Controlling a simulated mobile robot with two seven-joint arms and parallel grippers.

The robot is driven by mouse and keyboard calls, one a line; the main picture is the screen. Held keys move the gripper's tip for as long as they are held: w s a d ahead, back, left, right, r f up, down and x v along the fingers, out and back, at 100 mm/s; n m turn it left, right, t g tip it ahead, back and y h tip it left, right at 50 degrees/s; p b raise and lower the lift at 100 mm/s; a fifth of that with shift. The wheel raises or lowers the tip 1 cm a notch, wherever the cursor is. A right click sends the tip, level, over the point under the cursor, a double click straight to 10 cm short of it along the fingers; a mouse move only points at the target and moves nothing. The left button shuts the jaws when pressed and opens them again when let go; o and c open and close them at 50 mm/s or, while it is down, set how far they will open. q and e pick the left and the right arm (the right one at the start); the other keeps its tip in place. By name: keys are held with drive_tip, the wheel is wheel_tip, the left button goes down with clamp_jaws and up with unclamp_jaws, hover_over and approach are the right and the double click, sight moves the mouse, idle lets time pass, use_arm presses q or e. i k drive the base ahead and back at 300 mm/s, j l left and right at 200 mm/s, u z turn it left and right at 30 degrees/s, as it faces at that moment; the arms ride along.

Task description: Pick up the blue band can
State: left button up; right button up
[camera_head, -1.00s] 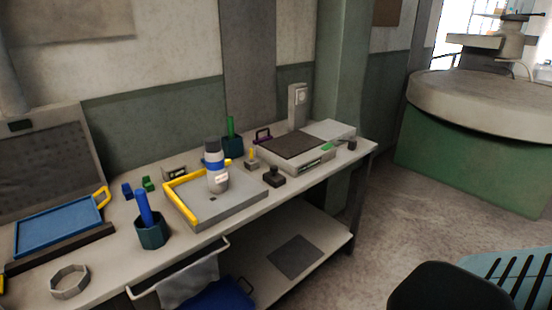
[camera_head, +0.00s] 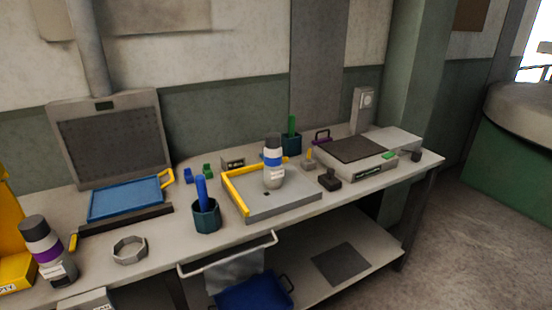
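The blue band can (camera_head: 273,163) is a grey and white can with a dark cap and a blue band. It stands upright on a grey plate (camera_head: 290,207) with a yellow raised edge along its left and back sides, on the workbench. Neither of my grippers shows in the head view.
On the workbench (camera_head: 160,275), a can with a purple band (camera_head: 47,250) stands at the far left. A dark teal cup (camera_head: 206,217) with a blue handle is left of the plate. A dark-topped device (camera_head: 358,155) and a small black block (camera_head: 329,180) are to the right.

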sight(274, 170)
drive_tip(key=i+l, duration=0.15)
drive_tip(key=l, duration=0.25)
drive_tip(key=i+l+z, duration=0.1)
drive_tip(key=l, duration=0.3)
drive_tip(key=i+l, duration=0.25)
drive_tip(key=k+l+z, duration=0.05)
drive_tip(key=l, duration=0.05)
